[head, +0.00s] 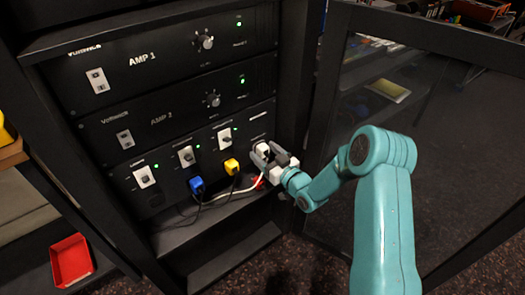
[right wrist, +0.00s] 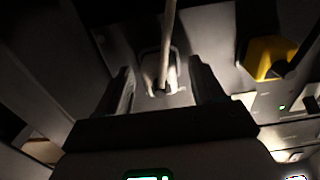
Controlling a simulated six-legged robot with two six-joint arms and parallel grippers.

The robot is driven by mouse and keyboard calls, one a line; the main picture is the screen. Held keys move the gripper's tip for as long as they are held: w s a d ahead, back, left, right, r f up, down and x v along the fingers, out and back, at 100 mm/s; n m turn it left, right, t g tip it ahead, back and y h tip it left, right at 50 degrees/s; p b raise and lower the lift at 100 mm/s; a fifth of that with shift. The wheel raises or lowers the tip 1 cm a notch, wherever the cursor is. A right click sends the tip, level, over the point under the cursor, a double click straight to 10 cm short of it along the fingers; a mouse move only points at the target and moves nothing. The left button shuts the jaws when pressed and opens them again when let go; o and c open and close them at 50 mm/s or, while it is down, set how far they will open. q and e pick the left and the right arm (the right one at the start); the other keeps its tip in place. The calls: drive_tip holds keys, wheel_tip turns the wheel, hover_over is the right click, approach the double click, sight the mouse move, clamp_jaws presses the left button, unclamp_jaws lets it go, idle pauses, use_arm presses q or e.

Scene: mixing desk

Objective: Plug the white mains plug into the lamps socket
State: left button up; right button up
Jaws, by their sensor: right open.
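The white mains plug (head: 262,150) is at the right end of the lowest panel of the rack, its white cable (head: 252,188) hanging down and left. My right gripper (head: 274,158) is right at the plug. In the right wrist view its open fingers (right wrist: 160,88) stand on either side of the white plug (right wrist: 150,70), with gaps showing. Whether the plug sits in an outlet is unclear. A dark, seemingly empty outlet (head: 157,198) is at the panel's left, under a white switch (head: 143,176). The socket labels are too small to read surely. My left gripper is out of view.
A blue plug (head: 196,185) and a yellow plug (head: 231,167) sit in the same panel, with dark cables below. A small red item is under my right gripper. An open rack door (head: 318,215) stands right. A red tray (head: 70,260) is lower left.

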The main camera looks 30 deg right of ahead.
idle(0.4)
clamp_jaws()
drive_tip(key=s+b, duration=0.1)
drive_tip(key=s, duration=0.5)
drive_tip(key=shift+d+b, duration=0.2)
drive_tip(key=shift+b, duration=0.2)
idle(0.6)
